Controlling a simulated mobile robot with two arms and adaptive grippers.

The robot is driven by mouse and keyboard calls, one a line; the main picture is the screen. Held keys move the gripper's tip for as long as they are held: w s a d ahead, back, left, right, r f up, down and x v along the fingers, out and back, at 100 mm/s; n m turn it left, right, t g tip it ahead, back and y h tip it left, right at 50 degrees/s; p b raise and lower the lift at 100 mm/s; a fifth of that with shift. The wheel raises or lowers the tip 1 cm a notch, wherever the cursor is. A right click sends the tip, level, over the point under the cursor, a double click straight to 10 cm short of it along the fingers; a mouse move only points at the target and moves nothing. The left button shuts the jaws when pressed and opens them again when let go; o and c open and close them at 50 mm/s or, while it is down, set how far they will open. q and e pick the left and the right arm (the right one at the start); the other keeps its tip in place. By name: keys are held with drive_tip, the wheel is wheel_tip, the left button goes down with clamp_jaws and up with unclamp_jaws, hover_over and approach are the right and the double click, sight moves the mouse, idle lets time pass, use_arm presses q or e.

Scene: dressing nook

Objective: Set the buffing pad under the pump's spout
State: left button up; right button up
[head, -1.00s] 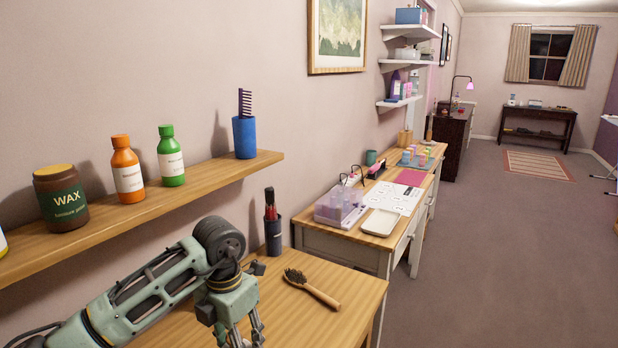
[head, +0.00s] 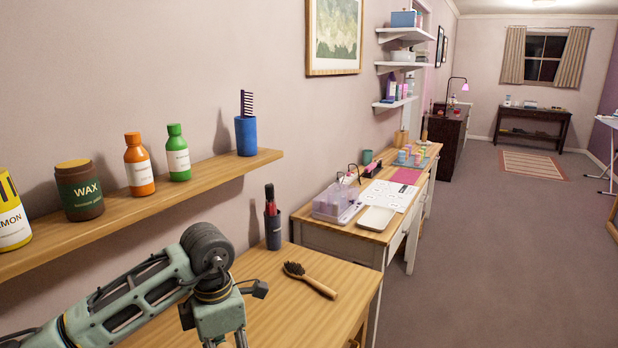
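My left gripper (head: 225,340) hangs low at the bottom edge of the head view, over the near wooden table (head: 300,308). Its fingertips are cut off by the frame, so I cannot tell whether it is open or shut, or whether it holds anything. My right gripper is not in view. I cannot pick out a buffing pad or a pump with a spout in this view.
A shelf (head: 218,176) with a wax jar (head: 80,190) and bottles runs above the table. A hairbrush (head: 310,280) and dark brush cup (head: 273,229) stand clear of my arm. A white desk (head: 335,240) lies beyond. Open floor (head: 490,270) is at right.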

use_arm(q)
drive_tip(key=s+a+r+m+p, duration=0.1)
drive_tip(key=s+a+m, duration=0.2)
drive_tip(key=s+m, duration=1.3)
drive_tip(key=m, duration=0.7)
drive_tip(key=shift+r+m, duration=0.2)
drive_tip(key=shift+m, duration=0.1)
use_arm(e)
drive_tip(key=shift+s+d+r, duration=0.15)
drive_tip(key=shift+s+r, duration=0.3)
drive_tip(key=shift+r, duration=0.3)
use_arm(q)
drive_tip(key=shift+w+a, duration=0.1)
drive_tip(key=shift+p, duration=0.3)
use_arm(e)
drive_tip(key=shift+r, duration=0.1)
